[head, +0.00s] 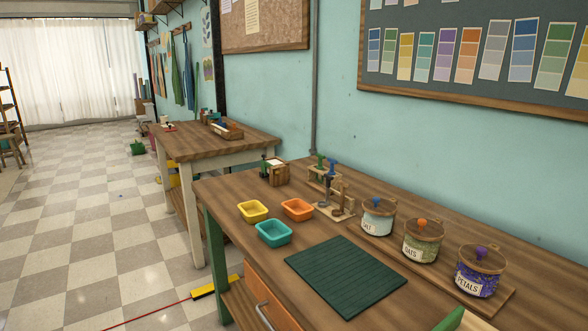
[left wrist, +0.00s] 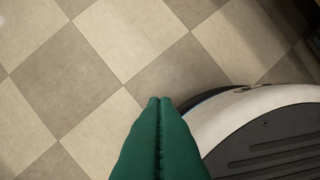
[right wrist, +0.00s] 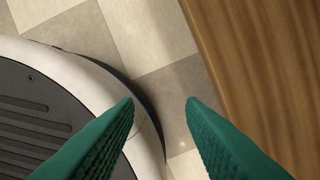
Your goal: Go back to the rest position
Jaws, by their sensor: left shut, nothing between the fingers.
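My left gripper (left wrist: 159,101) shows in the left wrist view. Its two green fingers are pressed together with nothing between them, and it hangs over the checkered floor beside my own base. My right gripper (right wrist: 161,101) shows in the right wrist view. Its green fingers stand wide apart and empty, over the floor between my base and the wooden table edge.
The workbench (head: 225,190) holds a dark green mat (head: 345,275), yellow (head: 253,211), orange (head: 297,209) and teal (head: 273,233) trays, a stamp rack (head: 335,208), and three lidded jars, SALT (head: 378,218), OATS (head: 422,242) and PETALS (head: 480,272). The table edge (right wrist: 245,70) lies close right of my right gripper.

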